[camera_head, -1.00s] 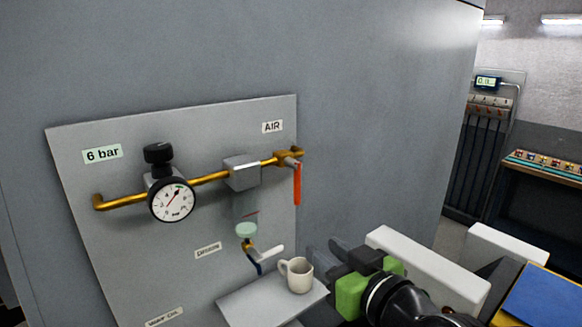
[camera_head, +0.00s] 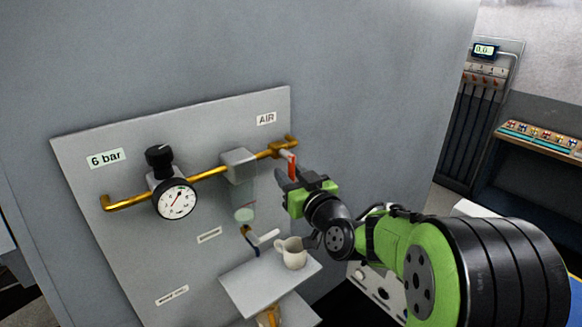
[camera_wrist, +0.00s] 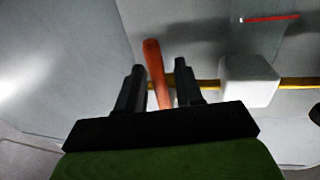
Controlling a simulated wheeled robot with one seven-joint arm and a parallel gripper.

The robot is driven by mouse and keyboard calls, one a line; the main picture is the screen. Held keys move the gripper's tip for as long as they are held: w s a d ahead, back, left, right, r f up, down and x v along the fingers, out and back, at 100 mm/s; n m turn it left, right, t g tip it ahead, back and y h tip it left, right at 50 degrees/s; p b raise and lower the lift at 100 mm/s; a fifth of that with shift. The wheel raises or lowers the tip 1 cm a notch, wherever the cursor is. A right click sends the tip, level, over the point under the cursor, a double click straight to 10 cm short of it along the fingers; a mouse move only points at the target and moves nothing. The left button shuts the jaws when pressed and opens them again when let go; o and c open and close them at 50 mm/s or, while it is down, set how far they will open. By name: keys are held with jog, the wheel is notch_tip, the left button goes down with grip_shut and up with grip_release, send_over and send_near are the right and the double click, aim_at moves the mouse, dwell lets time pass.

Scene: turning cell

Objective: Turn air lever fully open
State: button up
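The air lever (camera_head: 292,164) is orange-red and hangs down from the brass valve (camera_head: 281,148) under the AIR label, at the right end of the brass pipe. My gripper (camera_head: 287,180) is at the lever's lower part and hides its end in the head view. In the wrist view my gripper (camera_wrist: 160,68) is open, with a dark finger on each side of the lever (camera_wrist: 154,62). Gaps show on both sides, the left one narrow. I cannot tell the lever's depth between the fingers.
A round gauge (camera_head: 175,199), a grey block (camera_head: 239,166) and a clear bowl (camera_head: 244,200) sit along the pipe. Below them are a white-handled drain valve (camera_head: 264,238) and a cream mug (camera_head: 292,254) on a small shelf (camera_head: 250,287), close under my arm.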

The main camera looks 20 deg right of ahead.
jog(key=shift+c, duration=0.5)
jog(key=shift+f, duration=0.1)
grip_shut()
jog(key=shift+b, duration=0.5)
